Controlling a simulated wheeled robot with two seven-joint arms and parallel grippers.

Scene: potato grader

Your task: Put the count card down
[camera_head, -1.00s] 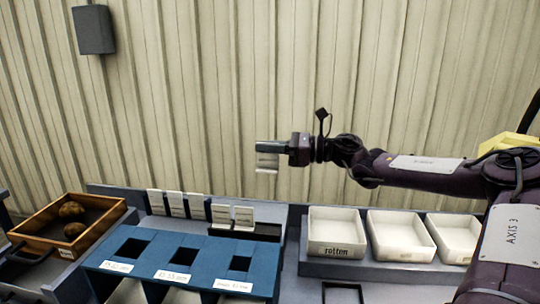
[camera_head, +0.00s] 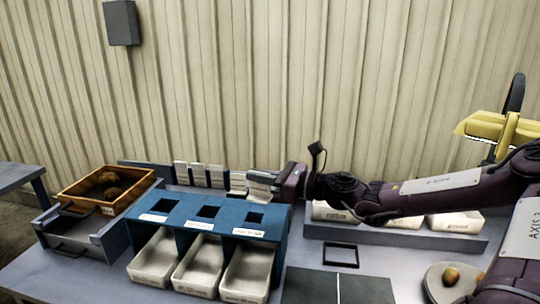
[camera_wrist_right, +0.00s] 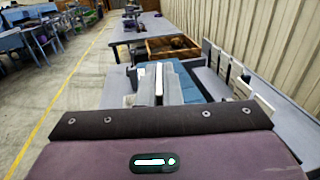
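My right gripper (camera_head: 266,176) reaches in from the right, low over the right end of a row of white cards behind the blue sorting stand. In the right wrist view, its fingers (camera_wrist_right: 158,84) are close together around a thin white edge, which looks like the count card (camera_wrist_right: 159,78). In the head view, the card (camera_head: 259,188) hangs at the fingertips. It overlaps the rack, and I cannot tell whether it touches it. Other white cards (camera_head: 199,175) stand upright to the left. My left gripper is not in view.
The blue stand (camera_head: 180,210) has several openings, with white bins (camera_head: 156,257) beneath. A wooden crate (camera_head: 70,190) of potatoes is at left. White trays (camera_head: 404,222) stand behind my right arm. A black frame (camera_head: 340,255) and a round plate with a potato (camera_head: 451,276) lie at right.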

